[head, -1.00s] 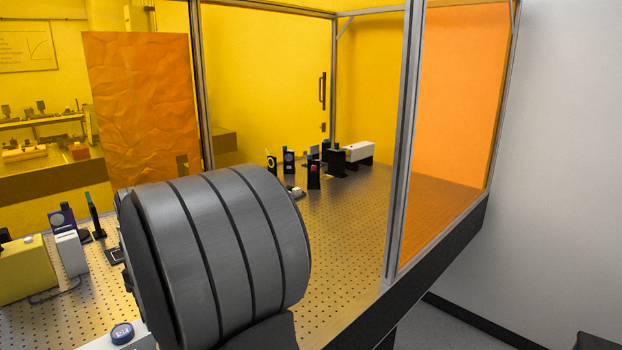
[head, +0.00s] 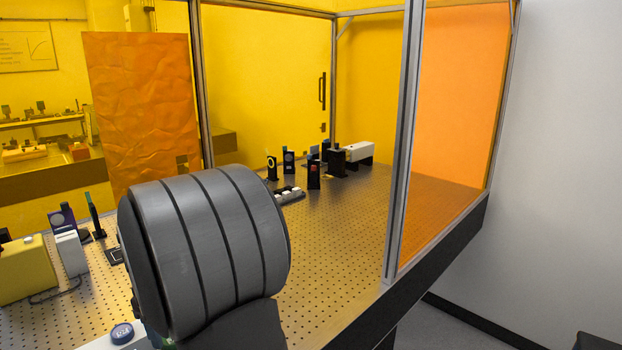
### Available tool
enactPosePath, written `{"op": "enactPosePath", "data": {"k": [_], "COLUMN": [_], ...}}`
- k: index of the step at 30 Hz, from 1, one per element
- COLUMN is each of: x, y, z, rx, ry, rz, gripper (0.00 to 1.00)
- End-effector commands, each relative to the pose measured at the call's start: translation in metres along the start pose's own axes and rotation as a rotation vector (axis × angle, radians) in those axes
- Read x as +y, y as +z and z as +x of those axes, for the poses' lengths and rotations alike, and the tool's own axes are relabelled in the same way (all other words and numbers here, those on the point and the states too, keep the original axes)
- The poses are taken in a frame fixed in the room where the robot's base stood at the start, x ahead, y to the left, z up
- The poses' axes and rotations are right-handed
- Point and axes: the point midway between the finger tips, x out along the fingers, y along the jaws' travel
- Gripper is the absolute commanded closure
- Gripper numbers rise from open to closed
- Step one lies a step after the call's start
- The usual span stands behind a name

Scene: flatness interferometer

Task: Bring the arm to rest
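My arm shows as a large dark grey ribbed cylindrical link (head: 205,250) in the lower middle of the head view. It stands in front of the perforated optical table (head: 335,245) and hides part of it. My gripper is not visible in this view, so its opening and anything in it cannot be seen.
Several small optic mounts, one with a red face (head: 314,172), and a white box (head: 357,152) stand at the back. A small tray with white pieces (head: 290,193) lies near my arm. A yellow box (head: 25,270) is at left. A frame post (head: 401,140) rises at right.

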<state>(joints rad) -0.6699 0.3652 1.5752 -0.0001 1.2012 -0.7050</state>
Motion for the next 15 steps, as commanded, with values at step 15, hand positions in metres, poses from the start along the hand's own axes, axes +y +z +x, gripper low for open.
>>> {"op": "enactPosePath", "data": {"k": [15], "x": [0.025], "y": [0.078], "z": [-0.061], "rx": [0.002], "ry": [0.002], "rz": [0.005], "gripper": [0.32]}}
